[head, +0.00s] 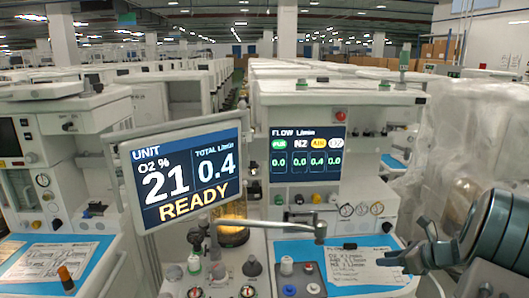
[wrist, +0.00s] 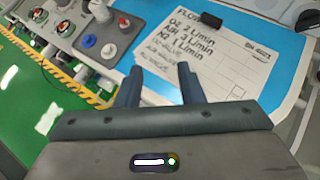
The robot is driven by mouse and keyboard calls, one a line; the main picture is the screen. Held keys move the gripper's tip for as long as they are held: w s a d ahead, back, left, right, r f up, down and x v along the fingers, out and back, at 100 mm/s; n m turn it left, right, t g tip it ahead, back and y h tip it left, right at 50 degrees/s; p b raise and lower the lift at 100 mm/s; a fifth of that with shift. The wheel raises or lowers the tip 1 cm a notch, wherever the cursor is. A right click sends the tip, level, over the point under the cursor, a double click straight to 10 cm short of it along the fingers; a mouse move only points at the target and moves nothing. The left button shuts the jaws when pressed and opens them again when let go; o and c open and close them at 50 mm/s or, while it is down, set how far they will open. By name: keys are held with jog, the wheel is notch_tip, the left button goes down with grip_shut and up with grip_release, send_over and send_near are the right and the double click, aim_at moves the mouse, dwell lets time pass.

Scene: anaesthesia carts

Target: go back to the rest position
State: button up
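My gripper (wrist: 158,82) is open in the wrist view, its two dark fingers apart with nothing between them. Below the fingers lie a blue mat (wrist: 141,22) and a white card (wrist: 205,60) with handwritten flow values in L/min. In the head view my gripper (head: 398,259) is at the lower right, beside the same card (head: 352,266) on the blue mat. The gap between the fingers is hard to make out there.
A tilted screen (head: 188,178) reads O2 21, total 0.4, READY. Behind it a flow panel (head: 308,153) shows 0.0, 0.0, 0.4, 0.0. Knobs (head: 252,266) and a metal lever (head: 290,226) stand left of my gripper. Plastic-wrapped equipment (head: 455,140) is at right.

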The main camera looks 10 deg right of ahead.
jog(key=s+a+r+n+g+h, duration=0.1)
jog(key=s+a+r+n+g, duration=0.15)
jog(key=a+n, duration=0.6)
jog(key=s+a+r+n+g, duration=0.25)
jog(key=a+n, duration=0.25)
jog(key=a, duration=0.7)
jog(key=s+a+n+h, duration=0.2)
jog(key=s+a+n, duration=0.3)
jog(key=s+n, duration=0.2)
jog(key=s+a+r+n+g+h, duration=0.1)
jog(key=s+a+n, duration=0.3)
jog(key=s+n, duration=0.4)
jog(key=shift+s+a+r+n+h, duration=0.15)
jog(key=shift+a+n+h, duration=0.25)
jog(key=shift+n+h, duration=0.65)
